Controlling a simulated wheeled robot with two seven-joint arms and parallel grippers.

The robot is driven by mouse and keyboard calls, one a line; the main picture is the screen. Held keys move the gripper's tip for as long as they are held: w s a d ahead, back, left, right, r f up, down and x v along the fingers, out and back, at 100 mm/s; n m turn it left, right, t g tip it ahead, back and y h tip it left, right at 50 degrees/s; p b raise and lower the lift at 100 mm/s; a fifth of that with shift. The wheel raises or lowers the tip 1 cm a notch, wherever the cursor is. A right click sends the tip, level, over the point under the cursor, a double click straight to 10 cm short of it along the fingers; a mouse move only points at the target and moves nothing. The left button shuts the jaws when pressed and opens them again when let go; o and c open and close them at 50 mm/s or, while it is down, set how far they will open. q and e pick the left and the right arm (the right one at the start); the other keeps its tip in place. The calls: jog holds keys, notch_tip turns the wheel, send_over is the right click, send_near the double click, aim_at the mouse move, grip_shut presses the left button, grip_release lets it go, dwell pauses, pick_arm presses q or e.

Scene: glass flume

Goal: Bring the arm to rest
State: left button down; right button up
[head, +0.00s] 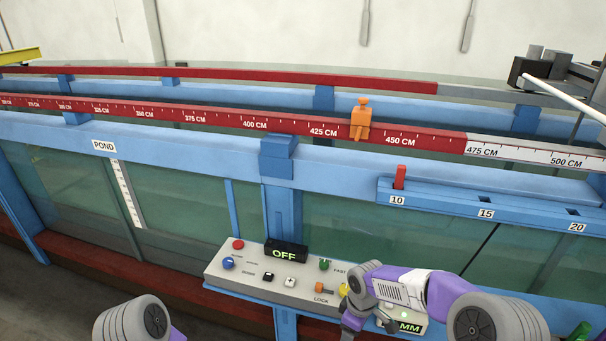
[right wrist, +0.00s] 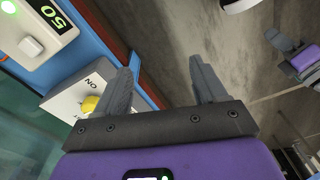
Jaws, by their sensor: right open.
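My right gripper (right wrist: 164,62) is open and empty in the right wrist view, its two grey fingers apart. A yellow knob (right wrist: 89,104) on a pale box marked ON is just left of the fingers; I see no grip on it. In the head view my right arm bends over the right end of the control panel (head: 225,271), and the gripper is partly cut off at the bottom edge. Of my left arm, only a link shows at the bottom left of the head view. What looks like my left gripper (right wrist: 289,46) is small at the upper right of the wrist view.
The panel carries a display reading OFF (head: 284,254), several buttons and a LOCK lever (head: 322,288). Behind it stands the blue-framed glass flume with a red scale rail and orange pointer (head: 360,122). A red peg (head: 399,177) stands at slot 10. Floor beside the panel looks clear.

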notch_tip(320, 180, down, 10)
jog(key=s+a+m+y+b, duration=0.1)
jog(key=a+m+y+b, duration=0.1)
pick_arm(q)
notch_tip(320, 180, down, 8)
jog(key=w+b, duration=0.1)
jog(key=b, duration=0.4)
jog(key=shift+w+r, duration=0.15)
jog(key=shift+w, duration=0.15)
pick_arm(e)
jog(key=s+a+f+m+y, duration=0.1)
jog(key=s+f+m, duration=1.1)
jog(key=s+f, duration=0.5)
jog(key=shift+s+f+t+y, duration=0.3)
jog(key=shift+s+f, duration=0.05)
jog(key=shift+f, duration=0.05)
